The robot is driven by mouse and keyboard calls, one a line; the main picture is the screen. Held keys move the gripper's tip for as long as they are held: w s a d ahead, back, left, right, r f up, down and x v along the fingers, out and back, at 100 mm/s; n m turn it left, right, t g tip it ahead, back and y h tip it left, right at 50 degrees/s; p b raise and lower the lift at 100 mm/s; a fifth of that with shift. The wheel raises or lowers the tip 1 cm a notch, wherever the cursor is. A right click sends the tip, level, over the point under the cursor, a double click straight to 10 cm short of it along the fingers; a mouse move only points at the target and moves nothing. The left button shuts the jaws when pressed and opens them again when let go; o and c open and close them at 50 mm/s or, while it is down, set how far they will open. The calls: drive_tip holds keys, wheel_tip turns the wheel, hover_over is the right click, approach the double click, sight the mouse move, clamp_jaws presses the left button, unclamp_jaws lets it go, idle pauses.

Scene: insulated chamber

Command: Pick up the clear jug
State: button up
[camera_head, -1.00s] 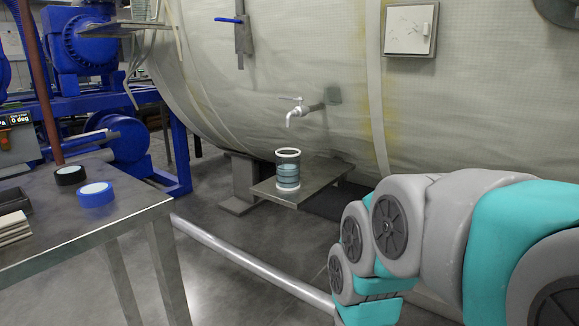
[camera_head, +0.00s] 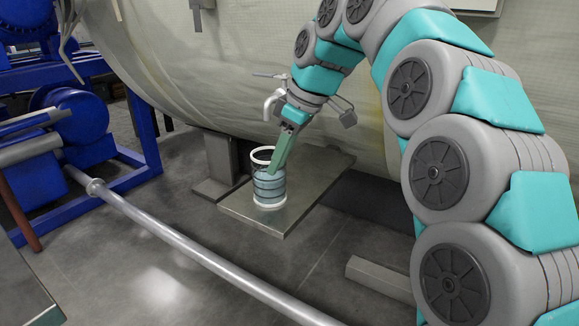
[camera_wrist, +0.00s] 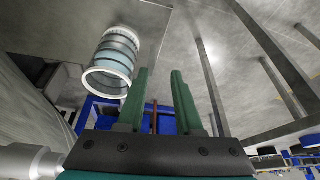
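The clear jug (camera_head: 268,184) has a white rim and base and bluish bands around its see-through body. It stands upright on a metal shelf (camera_head: 310,182) below the tap (camera_head: 272,103). My gripper (camera_head: 277,168) reaches down from the upper right, and its green fingers overlap the jug's upper right side in the head view. In the wrist view my gripper (camera_wrist: 158,71) is open with nothing between its fingers. There the jug (camera_wrist: 116,58) lies to the left of both fingers, outside the gap. Contact cannot be told.
The curved insulated chamber wall (camera_head: 190,60) rises behind the shelf. A metal pipe (camera_head: 190,250) runs low across the floor in front. Blue machinery (camera_head: 75,125) stands at the left. A metal table corner (camera_head: 25,290) shows at lower left.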

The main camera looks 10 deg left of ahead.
sight(261, 194)
drive_tip(key=x, duration=0.4)
drive_tip(key=w+x, duration=0.1)
drive_tip(key=x, duration=0.6)
drive_tip(key=shift+w+a+f+p, duration=0.2)
drive_tip(key=shift+w+a+p, duration=0.15)
drive_tip(key=shift+w+a, duration=0.05)
drive_tip(key=shift+c, duration=0.3)
clamp_jaws()
idle(0.9)
